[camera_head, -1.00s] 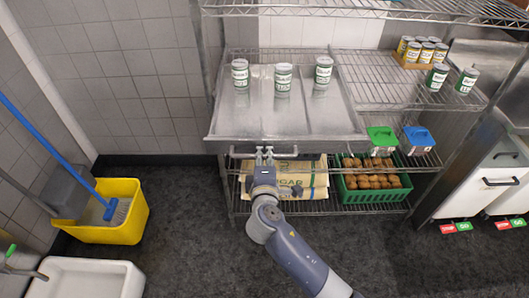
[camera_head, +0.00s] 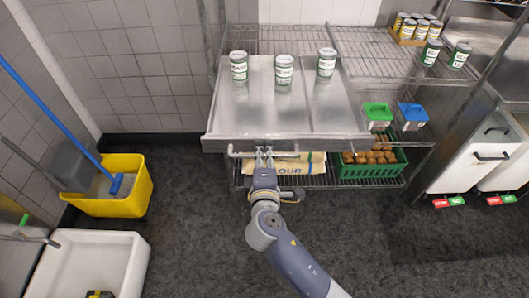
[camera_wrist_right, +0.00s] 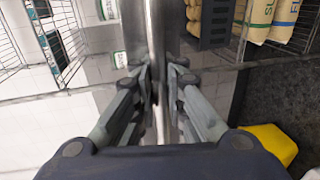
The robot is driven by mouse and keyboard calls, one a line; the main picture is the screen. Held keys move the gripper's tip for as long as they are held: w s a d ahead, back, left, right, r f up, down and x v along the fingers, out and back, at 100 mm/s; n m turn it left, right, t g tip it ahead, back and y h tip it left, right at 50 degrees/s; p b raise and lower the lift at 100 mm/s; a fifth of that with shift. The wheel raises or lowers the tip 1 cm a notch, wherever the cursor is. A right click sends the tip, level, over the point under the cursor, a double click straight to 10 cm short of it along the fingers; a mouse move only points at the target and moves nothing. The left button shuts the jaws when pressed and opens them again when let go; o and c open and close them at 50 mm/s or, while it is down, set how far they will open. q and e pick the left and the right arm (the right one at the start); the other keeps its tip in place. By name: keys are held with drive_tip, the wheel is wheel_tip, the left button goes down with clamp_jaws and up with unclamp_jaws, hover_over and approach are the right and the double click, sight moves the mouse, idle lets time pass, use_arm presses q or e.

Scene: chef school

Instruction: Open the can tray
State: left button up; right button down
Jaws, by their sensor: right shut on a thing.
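The can tray (camera_head: 311,110) is a flat metal sheet on the wire shelf, with three green-and-white cans standing along its back part: a left can (camera_head: 239,67), a middle can (camera_head: 284,72) and a right can (camera_head: 327,63). Its front edge juts out past the shelf below. A bar handle (camera_head: 285,155) runs along that front. My right gripper (camera_head: 264,152) is shut on the handle. In the right wrist view the fingers (camera_wrist_right: 160,78) close around the handle bar (camera_wrist_right: 156,30), which runs up the picture. My left gripper is not in view.
Below the tray are sacks (camera_head: 284,169) and a green crate (camera_head: 370,171) of brown round food. Green (camera_head: 378,112) and blue-lidded (camera_head: 412,113) boxes stand right of the tray. A yellow bucket (camera_head: 125,206) and white sink (camera_head: 88,265) are at left. Dark floor in front is clear.

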drive_tip(key=shift+r, duration=0.1)
drive_tip(key=c, duration=1.7)
unclamp_jaws()
drive_tip(key=shift+o, duration=0.2)
drive_tip(key=s+r, duration=0.2)
drive_tip(key=s, duration=0.9)
drive_tip(key=shift+s+r, duration=0.15)
drive_tip(key=shift+s, duration=0.25)
